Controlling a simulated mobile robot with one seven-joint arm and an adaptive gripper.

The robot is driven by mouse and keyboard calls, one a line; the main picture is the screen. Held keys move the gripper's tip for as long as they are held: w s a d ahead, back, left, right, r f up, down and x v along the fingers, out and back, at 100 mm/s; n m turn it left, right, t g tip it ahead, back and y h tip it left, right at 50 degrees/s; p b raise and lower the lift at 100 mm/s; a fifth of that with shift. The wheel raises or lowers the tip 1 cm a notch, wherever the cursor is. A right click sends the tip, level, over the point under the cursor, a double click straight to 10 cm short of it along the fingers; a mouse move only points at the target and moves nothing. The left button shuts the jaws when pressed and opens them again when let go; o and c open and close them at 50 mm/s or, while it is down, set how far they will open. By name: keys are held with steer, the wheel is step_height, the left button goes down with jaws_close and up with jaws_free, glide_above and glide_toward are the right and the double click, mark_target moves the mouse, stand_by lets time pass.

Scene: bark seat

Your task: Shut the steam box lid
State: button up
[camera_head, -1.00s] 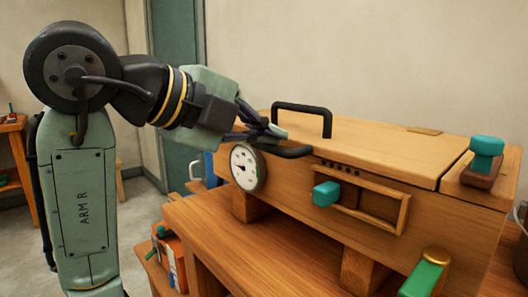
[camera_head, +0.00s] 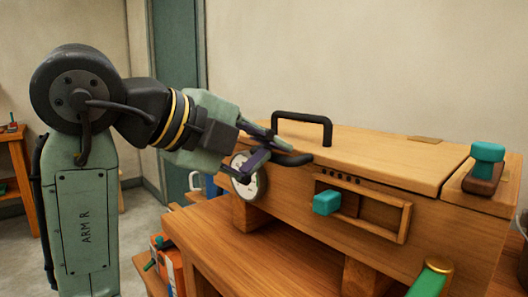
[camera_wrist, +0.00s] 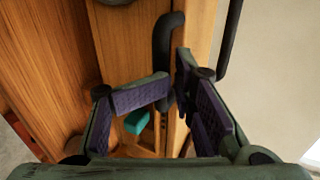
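The steam box (camera_head: 290,200) is a long wooden box on a wooden bench. Its lid (camera_head: 380,148) lies flat on top, and I see no clear gap beneath it. A black arched handle (camera_head: 302,117) stands on the lid. A second black bar handle (camera_head: 292,159) sticks out at the front left, near the lid's edge; it also shows in the wrist view (camera_wrist: 163,40). My gripper (camera_head: 273,147) is at this bar's left end, with its fingers apart. In the wrist view my gripper (camera_wrist: 177,82) has the bar's end between or just beyond its fingertips; contact is unclear.
A round gauge (camera_head: 243,182) on the box front is partly hidden by my gripper. A teal knob (camera_head: 327,203) sits on a framed slider, and another teal-topped piece (camera_head: 487,160) stands at the right end. A green-gripped handle (camera_head: 430,281) is at the lower right.

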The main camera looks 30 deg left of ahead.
steer(key=shift+a+r, duration=0.1)
steer(key=shift+r, duration=0.15)
steer(key=p+v, duration=0.3)
steer(key=v, duration=0.5)
steer(key=shift+p, duration=0.4)
stand_by(1.8)
